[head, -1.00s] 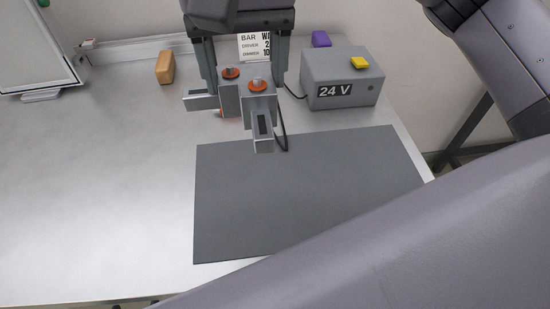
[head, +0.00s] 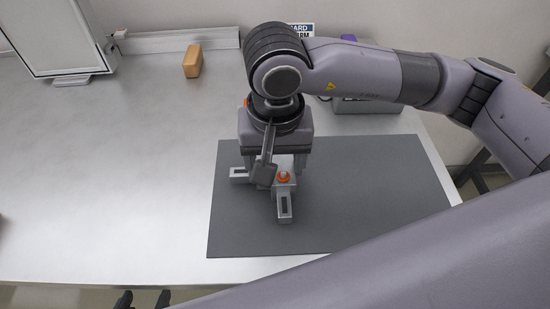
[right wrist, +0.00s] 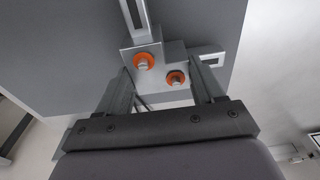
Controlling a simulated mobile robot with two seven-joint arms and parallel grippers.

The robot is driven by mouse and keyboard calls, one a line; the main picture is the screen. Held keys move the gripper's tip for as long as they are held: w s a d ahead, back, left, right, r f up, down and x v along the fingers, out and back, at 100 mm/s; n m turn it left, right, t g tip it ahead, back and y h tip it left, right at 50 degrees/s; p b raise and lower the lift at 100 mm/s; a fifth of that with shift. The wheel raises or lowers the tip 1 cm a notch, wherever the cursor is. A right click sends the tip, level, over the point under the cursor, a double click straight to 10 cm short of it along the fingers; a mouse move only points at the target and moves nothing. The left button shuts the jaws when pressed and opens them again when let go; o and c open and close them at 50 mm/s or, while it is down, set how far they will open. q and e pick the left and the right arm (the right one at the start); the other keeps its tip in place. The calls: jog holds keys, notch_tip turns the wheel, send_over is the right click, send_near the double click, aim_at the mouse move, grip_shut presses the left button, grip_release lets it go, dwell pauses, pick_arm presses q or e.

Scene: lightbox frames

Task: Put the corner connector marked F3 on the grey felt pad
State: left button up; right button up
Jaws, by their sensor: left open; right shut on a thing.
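The corner connector (head: 284,200) is a silver L-shaped piece with slotted arms and orange-ringed screws. Its F3 mark is not legible. My right gripper (head: 270,172) points down over the left part of the grey felt pad (head: 370,200) and is shut on the connector. The connector is over the pad, at or close to its surface; I cannot tell whether it touches. In the right wrist view the connector (right wrist: 150,50) sits between the two fingers, with the pad (right wrist: 70,50) behind it. My left gripper (head: 143,299) shows only its open, empty fingertips at the bottom edge.
An orange-brown block (head: 192,61) stands at the back of the metal table (head: 110,170). A white framed panel (head: 55,35) is at the back left. A grey box (head: 365,106) behind the pad is mostly hidden by my right arm. The table left of the pad is clear.

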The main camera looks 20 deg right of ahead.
jog(key=shift+f, duration=0.15)
jog(key=shift+f+b, duration=0.3)
jog(key=shift+b, duration=0.1)
jog(key=o, duration=1.2)
jog(key=shift+r, duration=0.15)
notch_tip(320, 180, up, 12)
jog(key=s, duration=0.1)
jog(key=shift+a+r+p, duration=0.15)
jog(key=shift+p, duration=0.2)
jog(key=shift+s, duration=0.15)
